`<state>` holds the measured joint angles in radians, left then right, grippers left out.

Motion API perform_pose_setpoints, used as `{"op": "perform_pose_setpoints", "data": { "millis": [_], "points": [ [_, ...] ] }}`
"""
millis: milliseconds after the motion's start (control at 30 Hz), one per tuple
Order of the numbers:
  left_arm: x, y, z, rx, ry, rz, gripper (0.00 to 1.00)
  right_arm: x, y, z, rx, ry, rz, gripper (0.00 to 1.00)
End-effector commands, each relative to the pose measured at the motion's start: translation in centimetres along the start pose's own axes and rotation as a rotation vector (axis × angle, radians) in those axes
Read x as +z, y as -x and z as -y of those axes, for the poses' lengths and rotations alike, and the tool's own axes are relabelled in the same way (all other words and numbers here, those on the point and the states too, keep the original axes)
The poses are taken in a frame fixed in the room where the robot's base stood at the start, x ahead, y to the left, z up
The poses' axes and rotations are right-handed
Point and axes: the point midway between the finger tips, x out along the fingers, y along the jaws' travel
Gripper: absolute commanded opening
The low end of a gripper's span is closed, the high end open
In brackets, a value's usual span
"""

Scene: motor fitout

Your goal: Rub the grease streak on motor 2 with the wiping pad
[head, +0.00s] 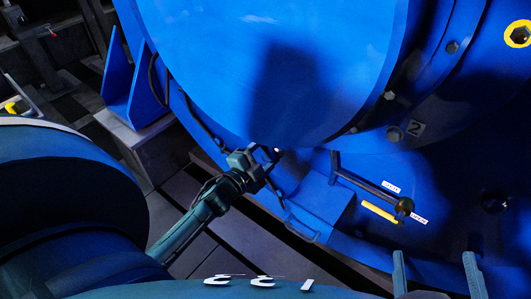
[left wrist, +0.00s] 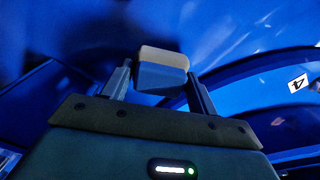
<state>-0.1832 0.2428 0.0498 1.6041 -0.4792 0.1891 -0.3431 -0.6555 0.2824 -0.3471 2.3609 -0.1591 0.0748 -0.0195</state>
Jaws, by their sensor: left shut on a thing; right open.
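My left gripper (head: 268,158) is at the housing's lower edge. In the left wrist view it is shut on the wiping pad (left wrist: 162,58), a pale block between its fingers. I cannot tell whether the pad touches the blue surface. My right gripper (head: 435,275) is open and empty at the bottom right. I cannot make out a grease streak for certain; a pale mark (head: 260,19) on the housing may be glare.
A lever with a dark knob (head: 403,206) sticks out below the housing, beside a yellow strip (head: 380,212) and small white labels. A blue bracket (head: 130,85) stands at the left. A tilted number plate (left wrist: 298,84) shows in the left wrist view.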

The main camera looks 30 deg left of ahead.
Motion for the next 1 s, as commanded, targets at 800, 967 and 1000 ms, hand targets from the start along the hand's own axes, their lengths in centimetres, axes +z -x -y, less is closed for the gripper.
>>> {"op": "perform_pose_setpoints", "data": {
  "millis": [800,967,1000],
  "points": [
    [0.0,-1.7,0.0,-0.001,0.0,-0.001,0.37,0.2,0.0,0.1,0.0,0.0,-0.001,0.81],
    [0.0,-2.0,0.0,-0.001,0.0,-0.001,0.37,0.2,0.1,0.1,0.0,0.0,-0.001,0.81],
    [0.0,-1.9,0.0,-0.001,0.0,-0.001,0.37,0.2,0.1,0.1,0.0,0.0,-0.001,0.81]
  ]
}}
